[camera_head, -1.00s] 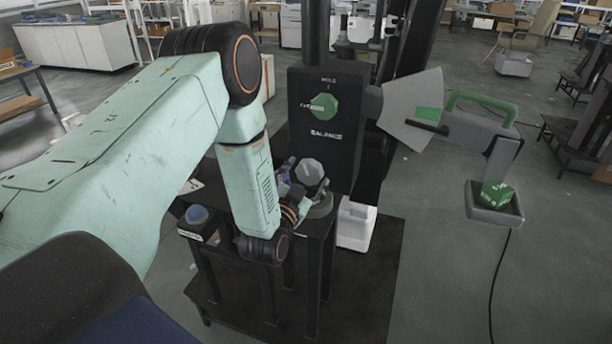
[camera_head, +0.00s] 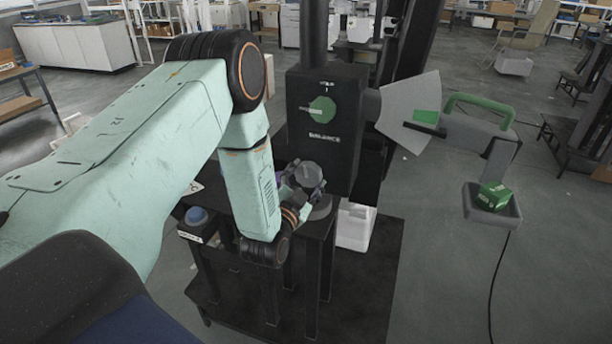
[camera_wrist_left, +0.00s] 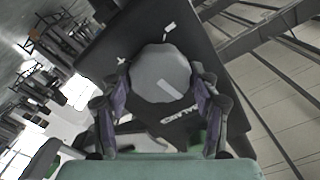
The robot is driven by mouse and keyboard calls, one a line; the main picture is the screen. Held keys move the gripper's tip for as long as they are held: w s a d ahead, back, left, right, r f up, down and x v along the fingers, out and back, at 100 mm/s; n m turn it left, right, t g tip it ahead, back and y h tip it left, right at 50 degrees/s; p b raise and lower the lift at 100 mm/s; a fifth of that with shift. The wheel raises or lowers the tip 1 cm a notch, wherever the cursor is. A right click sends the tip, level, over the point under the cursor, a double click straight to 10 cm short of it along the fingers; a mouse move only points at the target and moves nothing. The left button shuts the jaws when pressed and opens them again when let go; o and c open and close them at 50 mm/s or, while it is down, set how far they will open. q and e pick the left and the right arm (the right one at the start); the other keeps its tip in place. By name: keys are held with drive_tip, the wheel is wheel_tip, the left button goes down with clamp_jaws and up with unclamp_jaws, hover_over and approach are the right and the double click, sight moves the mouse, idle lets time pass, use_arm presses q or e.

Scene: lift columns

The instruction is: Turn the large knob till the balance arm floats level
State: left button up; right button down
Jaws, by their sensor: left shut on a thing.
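The balance arm (camera_head: 478,130), grey with a green handle, sticks out to the right and slopes down in the picture. Its dark pointer lies at the lower edge of the green patch (camera_head: 426,116) on the grey sector plate (camera_head: 405,98). My right gripper is not seen.
A tray (camera_head: 490,216) with a green block (camera_head: 494,195) hangs at the balance arm's end. A green dial (camera_head: 321,110) is on the column box. The floor at right is mostly clear, with a cable.

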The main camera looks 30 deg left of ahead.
use_arm(q)
drive_tip(key=m+p, duration=0.2)
drive_tip(key=m, duration=0.2)
drive_tip(key=shift+m+p, duration=0.9)
drive_tip(key=shift+m, duration=1.1)
drive_tip(key=o, duration=1.1)
drive_tip(key=shift+o, duration=0.2)
drive_tip(key=v, duration=0.7)
drive_tip(key=shift+s, duration=0.3)
